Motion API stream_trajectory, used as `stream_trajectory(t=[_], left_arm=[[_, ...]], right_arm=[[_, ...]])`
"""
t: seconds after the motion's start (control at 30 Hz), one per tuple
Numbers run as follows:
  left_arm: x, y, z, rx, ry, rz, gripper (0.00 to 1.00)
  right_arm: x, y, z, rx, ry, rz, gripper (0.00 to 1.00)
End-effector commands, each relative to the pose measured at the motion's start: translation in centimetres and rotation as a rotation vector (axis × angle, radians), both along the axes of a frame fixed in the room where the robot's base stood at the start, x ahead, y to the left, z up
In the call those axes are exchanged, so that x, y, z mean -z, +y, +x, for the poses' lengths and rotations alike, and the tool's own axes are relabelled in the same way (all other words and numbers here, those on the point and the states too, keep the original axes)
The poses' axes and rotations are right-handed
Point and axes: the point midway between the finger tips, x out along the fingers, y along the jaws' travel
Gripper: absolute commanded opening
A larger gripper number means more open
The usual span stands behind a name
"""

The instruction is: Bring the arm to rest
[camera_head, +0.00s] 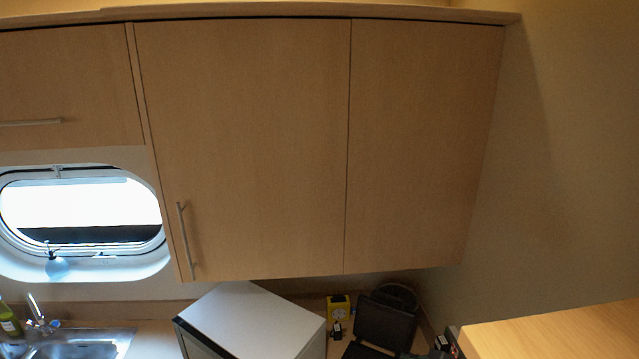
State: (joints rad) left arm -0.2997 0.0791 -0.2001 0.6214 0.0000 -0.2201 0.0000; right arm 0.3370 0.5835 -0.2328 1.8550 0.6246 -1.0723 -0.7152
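Neither of my grippers nor any part of my arms shows in the head view. The view looks up at wooden wall cupboards (245,145) with their doors shut. A vertical metal handle (187,240) sits on the large door. How the arms and grippers stand is hidden.
Below are a white box-shaped appliance (248,322), an open black case (385,325), a yellow item (339,307) and a sink (75,347) with a tap (38,312). An oval porthole (85,268) is at left. A wooden surface (560,332) juts in at lower right.

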Motion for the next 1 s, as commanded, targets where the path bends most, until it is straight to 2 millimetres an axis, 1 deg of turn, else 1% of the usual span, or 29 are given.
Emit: stream_trajectory(t=[0.03, 0.07, 0.1, 0.17, 0.2, 0.27, 0.3, 0.33, 0.4, 0.5, 0.6, 0.8, 1.0], left_arm=[[0.0, 0.0, -0.1, 0.000, 0.001, 0.000, 0.00], [0.0, 0.0, -0.1, 0.000, 0.001, 0.000, 0.00], [0.0, 0.0, -0.1, 0.000, 0.001, 0.000, 0.00], [0.0, 0.0, -0.1, 0.000, 0.001, 0.000, 0.00], [0.0, 0.0, -0.1, 0.000, 0.001, 0.000, 0.00], [0.0, 0.0, -0.1, 0.000, 0.001, 0.000, 0.00], [0.0, 0.0, -0.1, 0.000, 0.002, 0.000, 0.00], [0.0, 0.0, -0.1, 0.000, 0.002, 0.000, 0.00], [0.0, 0.0, -0.1, 0.000, 0.002, 0.000, 0.00], [0.0, 0.0, -0.2, 0.000, 0.002, 0.000, 0.00], [0.0, 0.0, -0.2, 0.000, 0.003, 0.000, 0.00], [0.0, 0.0, -0.2, 0.000, 0.003, 0.000, 0.00], [0.0, 0.1, -0.2, 0.000, 0.003, 0.000, 0.00]], right_arm=[[3.0, 0.3, -3.1, 0.041, 0.058, 0.030, 0.00], [4.4, 0.4, -4.8, 0.069, 0.090, 0.046, 0.00], [6.2, 0.4, -7.1, 0.111, 0.132, 0.066, 0.00], [8.5, 0.3, -10.7, 0.180, 0.194, 0.096, 0.00], [9.9, 0.0, -13.1, 0.232, 0.234, 0.117, 0.00], [11.7, -0.4, -16.9, 0.315, 0.293, 0.146, 0.00], [12.7, -0.8, -19.4, 0.375, 0.329, 0.165, 0.00], [13.3, -1.1, -21.2, 0.419, 0.355, 0.178, 0.00], [14.3, -2.0, -25.0, 0.518, 0.406, 0.204, 0.00], [15.1, -3.0, -29.3, 0.635, 0.459, 0.230, 0.00], [15.5, -3.9, -32.7, 0.731, 0.498, 0.248, 0.00], [15.7, -5.3, -38.3, 0.896, 0.555, 0.275, 0.00], [15.4, -6.6, -43.2, 1.045, 0.598, 0.292, 0.00]])
